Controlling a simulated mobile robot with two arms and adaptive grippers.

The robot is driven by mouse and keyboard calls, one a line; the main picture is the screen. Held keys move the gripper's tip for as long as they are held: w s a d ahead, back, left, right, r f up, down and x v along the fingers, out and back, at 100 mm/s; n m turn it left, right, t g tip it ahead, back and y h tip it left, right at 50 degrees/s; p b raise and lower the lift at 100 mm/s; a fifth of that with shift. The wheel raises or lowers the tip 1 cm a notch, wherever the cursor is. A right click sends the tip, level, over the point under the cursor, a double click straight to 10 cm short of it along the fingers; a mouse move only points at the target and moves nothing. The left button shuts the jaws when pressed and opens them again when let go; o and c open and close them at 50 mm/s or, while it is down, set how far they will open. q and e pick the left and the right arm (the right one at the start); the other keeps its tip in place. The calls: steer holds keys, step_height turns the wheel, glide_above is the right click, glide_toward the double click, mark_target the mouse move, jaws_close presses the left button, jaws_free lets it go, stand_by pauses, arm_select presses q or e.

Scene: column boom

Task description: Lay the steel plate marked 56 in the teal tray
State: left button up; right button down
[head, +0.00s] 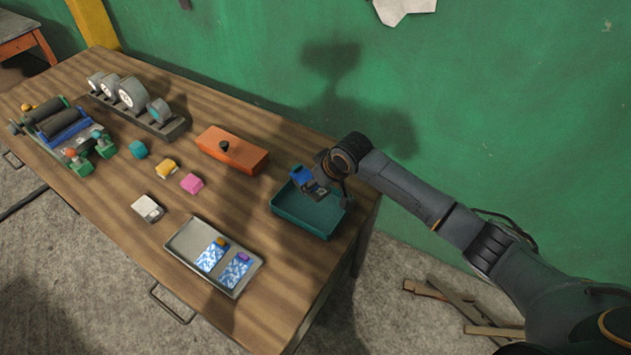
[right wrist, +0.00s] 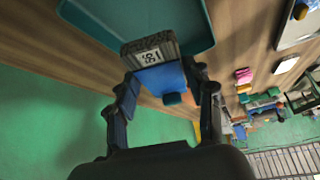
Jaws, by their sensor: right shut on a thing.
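The teal tray (head: 312,226) sits at the right end of the table, and part of it shows at the top of the right wrist view (right wrist: 95,20). My right gripper (head: 318,186) is over the tray, shut on the steel plate (right wrist: 160,79), which has a blue grip part and a grey ribbed end. A white label on it appears to read 56, upside down. The plate's blue part also shows in the head view (head: 301,178). I cannot tell whether the plate touches the tray floor. My left gripper is not in view.
A grey metal tray (head: 184,240) holds two blue-and-white patterned pieces. An orange block (head: 232,151) lies behind. Small yellow (head: 166,168), pink (head: 192,183) and white (head: 147,208) blocks lie mid-table. Bare wood separates the two trays.

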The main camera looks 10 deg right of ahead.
mark_target(318, 189)
step_height(318, 189, down, 4)
steer(key=b, duration=0.3)
steer(key=shift+a+r+b, duration=0.1)
steer(key=shift+b, duration=0.25)
steer(key=shift+w+f+b, duration=0.1)
steer(key=shift+f+b, duration=0.8)
steer(key=shift+f, duration=1.25)
steer(key=c, duration=0.6)
jaws_free()
steer(key=shift+o, duration=0.8)
steer(key=shift+s+f, duration=0.15)
steer(key=shift+s, duration=0.05)
steer(key=v, duration=1.2)
